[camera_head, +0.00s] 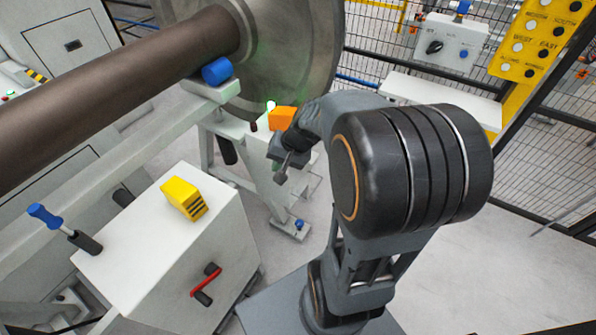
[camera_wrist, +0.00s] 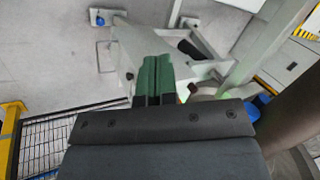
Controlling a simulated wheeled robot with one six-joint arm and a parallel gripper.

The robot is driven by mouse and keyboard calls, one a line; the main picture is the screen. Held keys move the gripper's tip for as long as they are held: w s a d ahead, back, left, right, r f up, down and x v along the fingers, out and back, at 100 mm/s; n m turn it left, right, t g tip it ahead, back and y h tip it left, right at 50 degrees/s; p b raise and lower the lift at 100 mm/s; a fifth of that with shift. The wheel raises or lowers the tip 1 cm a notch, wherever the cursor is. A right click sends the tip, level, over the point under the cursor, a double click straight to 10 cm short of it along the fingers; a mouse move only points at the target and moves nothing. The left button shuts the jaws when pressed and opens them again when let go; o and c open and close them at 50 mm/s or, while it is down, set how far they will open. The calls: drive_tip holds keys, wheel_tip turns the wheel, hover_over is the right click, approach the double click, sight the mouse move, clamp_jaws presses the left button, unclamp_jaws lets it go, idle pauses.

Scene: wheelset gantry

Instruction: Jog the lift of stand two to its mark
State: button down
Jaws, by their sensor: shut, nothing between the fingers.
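A pale stand (camera_head: 205,105) with a blue roller (camera_head: 216,71) is under the axle and beside the wheel in the head view. A small green light (camera_head: 270,105) glows near its top. I cannot make out a lift mark or which stand is number two. My gripper (camera_head: 281,177) points down in front of the stand. In the wrist view its two dark green fingers (camera_wrist: 152,80) are together and empty, over a pale frame (camera_wrist: 125,45). Contact with the frame cannot be told. An orange block (camera_head: 283,118) is close by my wrist.
A large axle (camera_head: 120,75) and wheel (camera_head: 290,45) fill the upper left. A white cabinet (camera_head: 165,240) carries a yellow block (camera_head: 183,197), a red handle (camera_head: 206,281) and a blue-tipped lever (camera_head: 45,215). A knob box (camera_head: 450,42) and yellow button panel (camera_head: 535,40) are at right.

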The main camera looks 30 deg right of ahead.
drive_tip(key=w+d+f+m+t+b, duration=0.2)
drive_tip(key=d+f+m, duration=0.4)
drive_tip(key=d+f, duration=0.5)
drive_tip(key=w+d+f+m+t+h+b, duration=0.1)
drive_tip(key=d+f+m+t+b, duration=0.2)
drive_tip(key=d+f+m, duration=0.4)
drive_tip(key=d+f+b, duration=0.1)
drive_tip(key=d+f, duration=0.3)
drive_tip(key=f, duration=0.1)
drive_tip(key=shift+w+h, duration=0.3)
drive_tip(key=shift+w, duration=0.05)
drive_tip(key=shift+a, duration=0.1)
drive_tip(key=w+a, duration=0.4)
drive_tip(key=w, duration=0.3)
drive_tip(key=shift+w, duration=0.35)
drive_tip(key=shift+w+a, duration=0.15)
idle(0.5)
drive_tip(key=shift+w+a, duration=0.15)
drive_tip(key=shift+w, duration=0.1)
